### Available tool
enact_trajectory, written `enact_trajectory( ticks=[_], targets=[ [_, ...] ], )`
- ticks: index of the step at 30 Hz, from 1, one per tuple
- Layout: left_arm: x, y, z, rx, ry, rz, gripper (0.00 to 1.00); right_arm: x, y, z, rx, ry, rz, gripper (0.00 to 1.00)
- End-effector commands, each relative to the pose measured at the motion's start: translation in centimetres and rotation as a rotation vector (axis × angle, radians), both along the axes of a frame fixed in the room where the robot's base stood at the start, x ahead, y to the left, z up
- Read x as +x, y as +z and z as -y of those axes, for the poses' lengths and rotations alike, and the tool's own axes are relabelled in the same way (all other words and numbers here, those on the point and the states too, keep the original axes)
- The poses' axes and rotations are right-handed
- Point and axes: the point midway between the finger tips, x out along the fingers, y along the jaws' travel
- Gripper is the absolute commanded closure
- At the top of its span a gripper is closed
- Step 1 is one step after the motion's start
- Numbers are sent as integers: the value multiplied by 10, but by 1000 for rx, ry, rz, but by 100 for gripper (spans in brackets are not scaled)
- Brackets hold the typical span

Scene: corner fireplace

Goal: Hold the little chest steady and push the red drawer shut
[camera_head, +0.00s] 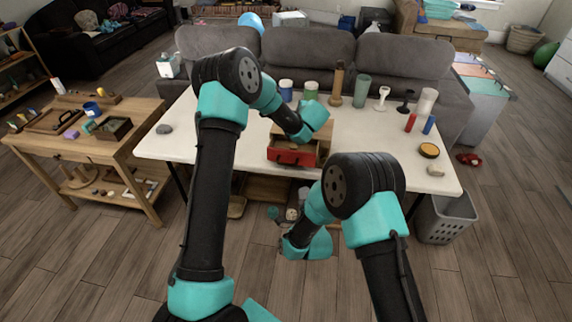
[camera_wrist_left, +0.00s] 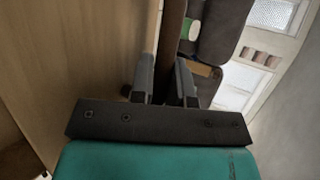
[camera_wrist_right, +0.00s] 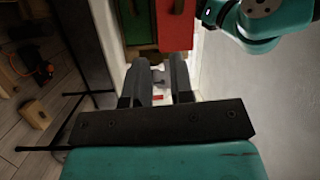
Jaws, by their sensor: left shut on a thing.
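The little wooden chest (camera_head: 322,147) stands on the white table. Its red drawer (camera_head: 291,156) sticks out at the front, and something lies inside it. My left gripper (camera_head: 308,128) is at the chest from above; in the left wrist view its fingers are shut on a brown board (camera_wrist_left: 172,40) of the chest. My right gripper (camera_head: 303,246) is below and in front of the table edge, apart from the drawer. In the right wrist view its fingers are apart and empty, and the red drawer front (camera_wrist_right: 176,28) shows beyond them, beside a green panel (camera_wrist_right: 137,22).
Several jars, cups and stands line the table's (camera_head: 225,145) back and right side. A round brown-topped tin (camera_head: 429,150) is at the right. A wooden side table (camera_head: 80,140) is at the left, a grey basket (camera_head: 446,217) at the right. A sofa stands behind.

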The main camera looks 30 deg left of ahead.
Motion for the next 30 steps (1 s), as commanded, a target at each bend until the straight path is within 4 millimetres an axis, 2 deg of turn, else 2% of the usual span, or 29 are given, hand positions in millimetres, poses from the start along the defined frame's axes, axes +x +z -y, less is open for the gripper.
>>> enact_trajectory(
  ticks=[1,3,6,17,23,30],
  targets=[
    [0,0,0,1,0,1,100,-8,4,-13,38,16,10,78],
    [0,0,0,1,0,1,100,-16,9,-24,81,31,19,78],
    [0,1,0,1,0,1,100,-23,13,-33,118,43,26,78],
    [0,1,0,1,0,1,100,-24,15,-35,128,46,28,78],
    [0,0,0,1,0,1,100,-18,16,-41,127,46,27,78],
    [0,1,0,1,0,1,100,4,21,-62,129,45,30,78]
  ],
)
